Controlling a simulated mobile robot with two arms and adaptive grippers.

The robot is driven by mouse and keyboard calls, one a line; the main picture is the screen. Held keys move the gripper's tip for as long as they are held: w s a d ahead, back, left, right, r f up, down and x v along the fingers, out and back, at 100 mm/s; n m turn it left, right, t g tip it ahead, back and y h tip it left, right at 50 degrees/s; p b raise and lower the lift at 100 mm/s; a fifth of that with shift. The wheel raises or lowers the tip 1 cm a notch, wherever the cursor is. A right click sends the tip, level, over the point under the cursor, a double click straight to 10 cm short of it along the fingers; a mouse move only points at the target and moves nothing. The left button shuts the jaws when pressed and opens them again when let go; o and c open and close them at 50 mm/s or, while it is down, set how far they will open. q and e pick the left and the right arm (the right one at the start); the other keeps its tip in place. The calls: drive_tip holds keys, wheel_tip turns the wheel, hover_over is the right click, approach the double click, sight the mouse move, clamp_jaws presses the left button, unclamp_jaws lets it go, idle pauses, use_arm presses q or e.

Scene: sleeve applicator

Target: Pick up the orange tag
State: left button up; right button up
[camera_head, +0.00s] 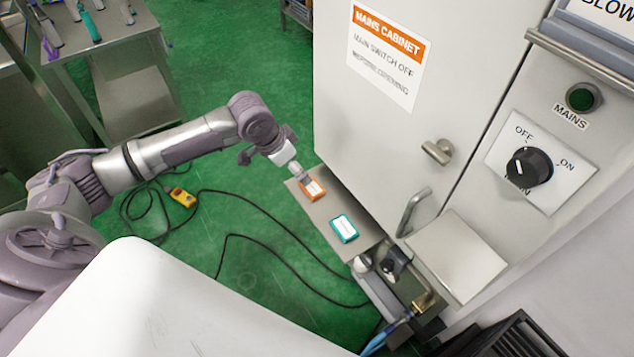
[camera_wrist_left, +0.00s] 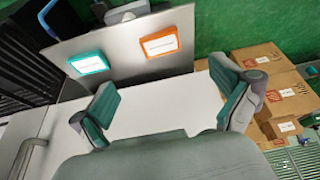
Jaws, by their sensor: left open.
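The orange tag (camera_head: 313,189) lies flat on a small metal shelf (camera_head: 325,220) beside the grey cabinet, near the shelf's far end. It has a white label and also shows in the left wrist view (camera_wrist_left: 160,43), ahead of the fingers. My left gripper (camera_head: 298,174) is just beside the tag in the head view, partly overlapping its edge. In the left wrist view its two fingers (camera_wrist_left: 165,88) are spread wide with nothing between them, and the tag lies beyond the fingertips. I cannot tell its exact height above the shelf. My right gripper is not seen.
A teal tag (camera_head: 343,229) lies on the same shelf, closer to me. The cabinet (camera_head: 400,130) with its handles rises along the shelf's right side. Black cables and a yellow pendant (camera_head: 182,197) lie on the green floor. Cardboard boxes (camera_wrist_left: 270,85) show in the left wrist view.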

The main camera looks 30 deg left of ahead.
use_arm(q)
approach(311, 186)
drive_tip(key=shift+x, duration=1)
drive_tip(key=shift+p+x, duration=0.35)
drive_tip(key=shift+x, duration=0.55)
drive_tip(key=x, duration=0.3)
drive_tip(key=shift+f+p, duration=0.35)
drive_tip(key=shift+f, duration=0.05)
drive_tip(key=shift+w+d+f, duration=0.1)
drive_tip(key=shift+w+f, duration=0.1)
drive_tip(key=shift+f, duration=0.15)
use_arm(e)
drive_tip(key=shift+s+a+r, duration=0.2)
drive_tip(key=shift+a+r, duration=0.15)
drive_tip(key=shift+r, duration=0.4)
use_arm(q)
drive_tip(key=shift+c, duration=0.2)
drive_tip(key=c, duration=1.1)
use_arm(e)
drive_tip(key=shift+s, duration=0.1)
